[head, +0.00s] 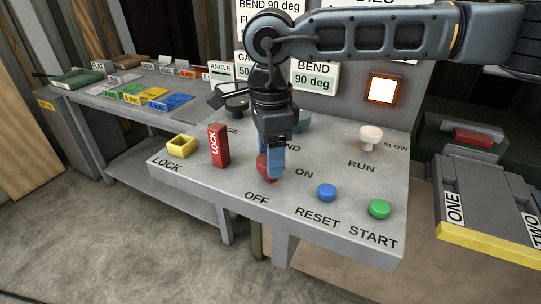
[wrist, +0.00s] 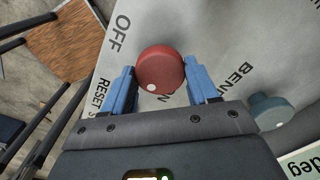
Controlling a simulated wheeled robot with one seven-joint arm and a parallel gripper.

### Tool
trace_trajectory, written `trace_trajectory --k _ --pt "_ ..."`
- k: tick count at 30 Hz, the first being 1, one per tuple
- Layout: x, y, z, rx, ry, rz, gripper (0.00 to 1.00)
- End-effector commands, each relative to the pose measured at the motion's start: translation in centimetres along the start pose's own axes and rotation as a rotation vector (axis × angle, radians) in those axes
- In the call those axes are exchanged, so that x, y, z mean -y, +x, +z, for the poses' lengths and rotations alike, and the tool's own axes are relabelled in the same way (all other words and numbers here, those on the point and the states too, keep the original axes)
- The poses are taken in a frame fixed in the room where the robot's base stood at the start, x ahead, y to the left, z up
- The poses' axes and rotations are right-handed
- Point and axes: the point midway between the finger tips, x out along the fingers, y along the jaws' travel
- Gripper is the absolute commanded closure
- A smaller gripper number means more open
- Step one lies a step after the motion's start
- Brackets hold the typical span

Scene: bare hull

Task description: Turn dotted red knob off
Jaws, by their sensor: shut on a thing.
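The red knob (wrist: 160,68) is round, with a white dot (wrist: 152,88) on its rim side nearest my palm, close to the partly hidden ON label (wrist: 168,97). The OFF label (wrist: 120,32) is on the panel to the upper left in the wrist view. My gripper (wrist: 162,74) has its blue fingers on both sides of the knob and is shut on it. In the head view, my gripper (head: 268,165) points down at the panel, and the red knob (head: 263,172) is mostly hidden behind the fingers.
A teal knob (wrist: 271,111) is near BEND. A lit orange-framed lamp (head: 382,89) is behind.

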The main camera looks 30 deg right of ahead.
Motion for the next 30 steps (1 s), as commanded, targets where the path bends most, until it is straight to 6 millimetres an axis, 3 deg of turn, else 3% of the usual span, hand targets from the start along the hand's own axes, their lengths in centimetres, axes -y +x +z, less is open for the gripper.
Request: trace_trajectory --k 30 --pt "0.05 0.49 -0.04 0.0 0.904 -0.002 0.72"
